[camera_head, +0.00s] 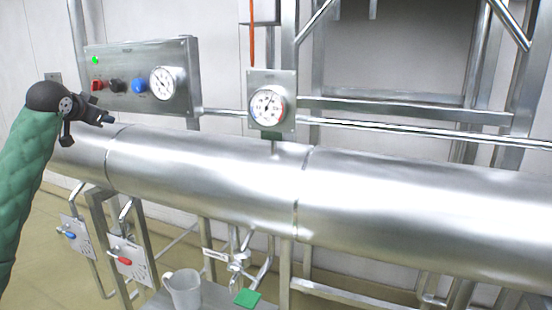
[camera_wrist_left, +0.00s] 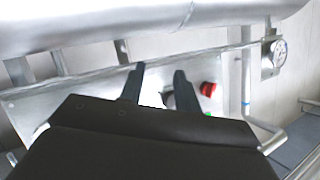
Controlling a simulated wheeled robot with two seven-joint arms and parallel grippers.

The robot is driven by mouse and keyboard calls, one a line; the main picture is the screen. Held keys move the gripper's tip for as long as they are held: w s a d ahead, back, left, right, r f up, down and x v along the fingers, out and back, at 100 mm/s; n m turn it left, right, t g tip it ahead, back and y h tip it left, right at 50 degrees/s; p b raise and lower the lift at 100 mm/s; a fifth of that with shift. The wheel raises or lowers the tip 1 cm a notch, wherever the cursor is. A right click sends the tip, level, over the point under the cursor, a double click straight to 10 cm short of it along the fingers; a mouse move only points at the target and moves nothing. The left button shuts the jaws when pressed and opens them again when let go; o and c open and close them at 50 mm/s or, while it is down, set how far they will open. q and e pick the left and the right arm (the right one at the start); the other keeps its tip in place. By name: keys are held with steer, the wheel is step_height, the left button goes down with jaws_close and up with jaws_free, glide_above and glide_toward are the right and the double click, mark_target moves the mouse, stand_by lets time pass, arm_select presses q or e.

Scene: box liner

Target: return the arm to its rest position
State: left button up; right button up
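My left gripper (camera_head: 105,117) is in the head view at the left, in front of the lower left part of the control panel (camera_head: 180,95) and above the steel pipe. Its arm has a green sleeve and comes in from the left edge. In the left wrist view the two dark fingers of the gripper (camera_wrist_left: 160,82) stand apart with a gap between them and nothing held. The red knob (camera_wrist_left: 208,89) shows just right of the fingers there. My right gripper is in neither view.
A large steel pipe (camera_head: 205,170) runs across the head view. A gauge box (camera_head: 271,103) stands above it. Below are a red-handled valve plate (camera_head: 128,262), a blue-handled one (camera_head: 73,237), a white mug (camera_head: 183,289) and a green pad (camera_head: 247,298).

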arm_select(q)
steer(key=s+d+f+g, duration=0.1)
steer(key=s+d+f, duration=0.5)
steer(key=f, duration=0.5)
steer(key=s+d+f+g, duration=0.1)
steer(key=s+d+f, duration=0.3)
steer(key=d+f, duration=0.65)
steer(key=s+d+f+g, duration=0.1)
steer(key=s+d+f, duration=0.5)
steer(key=f, duration=0.7)
steer(key=s+d+f+g, duration=0.2)
steer(key=s+d+f, duration=0.2)
steer(key=s+f, duration=0.6)
steer(key=s+d+f+n+g+h, duration=0.1)
steer(key=s+d+f+g, duration=0.2)
steer(key=s+f, duration=0.7)
steer(key=s+d+f+n+g+h+p, duration=0.1)
steer(key=s+d+f+g, duration=0.2)
steer(key=s+d+f, duration=0.3)
steer(key=s+f, duration=0.5)
steer(key=s, duration=0.8)
steer(key=shift+s, duration=0.15)
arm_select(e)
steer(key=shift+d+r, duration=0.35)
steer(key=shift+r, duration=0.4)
arm_select(q)
steer(key=shift+d, duration=0.1)
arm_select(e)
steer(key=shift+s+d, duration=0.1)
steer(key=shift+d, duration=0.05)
